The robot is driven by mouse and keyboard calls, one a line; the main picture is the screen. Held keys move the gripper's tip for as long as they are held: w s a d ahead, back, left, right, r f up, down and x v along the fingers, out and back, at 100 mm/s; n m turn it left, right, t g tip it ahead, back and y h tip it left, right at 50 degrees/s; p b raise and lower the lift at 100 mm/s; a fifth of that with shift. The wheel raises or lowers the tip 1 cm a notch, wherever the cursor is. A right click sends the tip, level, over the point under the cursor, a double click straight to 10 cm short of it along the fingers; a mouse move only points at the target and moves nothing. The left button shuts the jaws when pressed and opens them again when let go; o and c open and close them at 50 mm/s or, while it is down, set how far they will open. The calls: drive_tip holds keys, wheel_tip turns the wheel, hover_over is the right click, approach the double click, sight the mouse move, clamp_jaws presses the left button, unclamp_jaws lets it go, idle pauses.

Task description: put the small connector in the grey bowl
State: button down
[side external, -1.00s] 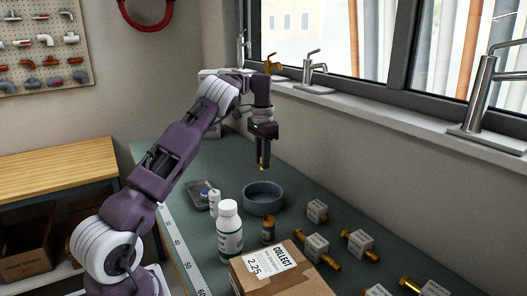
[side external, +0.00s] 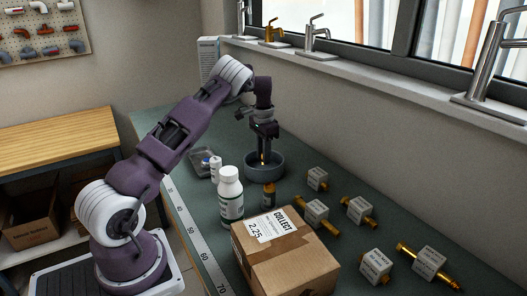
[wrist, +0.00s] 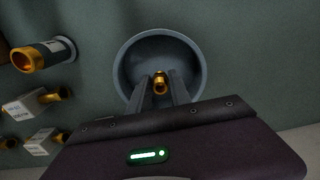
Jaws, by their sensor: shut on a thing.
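The small connector (wrist: 160,80), a short brass piece, sits between the fingertips of my gripper (wrist: 160,90) in the wrist view. My gripper (side external: 263,158) is shut on it and points down. The grey bowl (side external: 281,170) is round and open, and stands on the green bench. The fingertips and connector are over the bowl's inside, at or below rim height; the near wall hides their lower ends in the side view. In the wrist view the bowl (wrist: 201,66) surrounds the connector. I cannot tell if the connector touches the bowl's floor.
A brass-ended cylinder (side external: 269,195), a white bottle (side external: 230,195) and a cardboard box (side external: 285,262) stand in front of the bowl. A dark tray (side external: 201,166) lies to its left. Several tagged brass fittings (side external: 317,213) lie to the right. The wall and window sill run behind.

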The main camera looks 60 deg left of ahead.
drive_tip(key=c, duration=1.1)
unclamp_jaws()
